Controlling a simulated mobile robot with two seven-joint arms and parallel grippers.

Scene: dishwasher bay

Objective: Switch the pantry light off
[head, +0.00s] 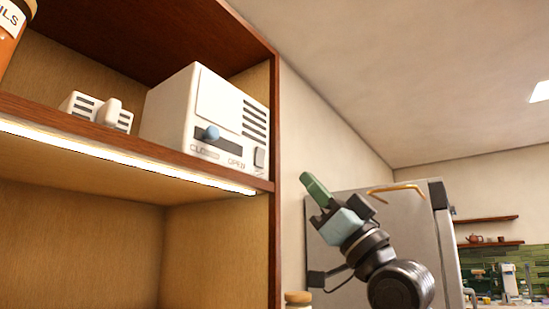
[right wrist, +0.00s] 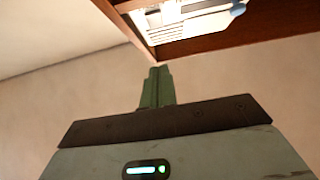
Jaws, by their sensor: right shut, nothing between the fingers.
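The light strip (head: 130,152) runs along the front underside of the wooden shelf and glows bright white. On the shelf stands a white box (head: 205,115) with a blue knob (head: 211,133) in a slot, lettering that reads "OPEN" at right, and a small grey rocker (head: 259,157) near its right edge. Left of it is a small white slatted unit (head: 98,110) with an upright white lever. My right gripper (head: 316,189) is shut and empty, to the right of the cabinet and apart from the box. Its green fingers (right wrist: 156,86) point towards the shelf edge in the right wrist view. My left gripper is out of view.
The cabinet's upright side edge (head: 275,230) stands between the shelf and my right gripper. A jar (head: 10,35) is at the far left. A fridge (head: 380,220) with a brass handle stands behind my right arm. A lidded jar (head: 298,298) shows at the bottom.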

